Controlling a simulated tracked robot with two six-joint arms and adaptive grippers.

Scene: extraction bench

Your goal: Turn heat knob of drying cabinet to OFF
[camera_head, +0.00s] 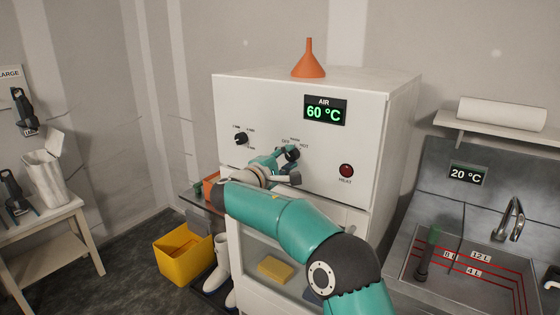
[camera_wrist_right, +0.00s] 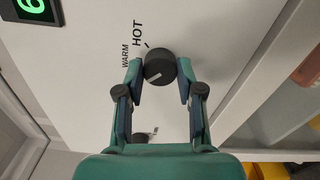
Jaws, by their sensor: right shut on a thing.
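The white drying cabinet (camera_head: 270,105) stands in the middle of the head view. Its black heat knob (camera_head: 292,154) is on the front panel, partly behind my right gripper (camera_head: 288,162). In the right wrist view the knob (camera_wrist_right: 158,72) sits between the two fingertips of my right gripper (camera_wrist_right: 160,66), which is shut on it. WARM and HOT labels show beside the knob there. A white mark on the knob points to the lower left in that view. My left gripper is not in view.
A display (camera_head: 325,110) reads AIR 60 °C. A second knob (camera_head: 241,139) is left of the heat knob, and a red HEAT lamp (camera_head: 346,171) is to its right. An orange funnel (camera_head: 309,62) stands on top. A yellow bin (camera_head: 184,255) and a sink (camera_head: 465,270) flank the cabinet.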

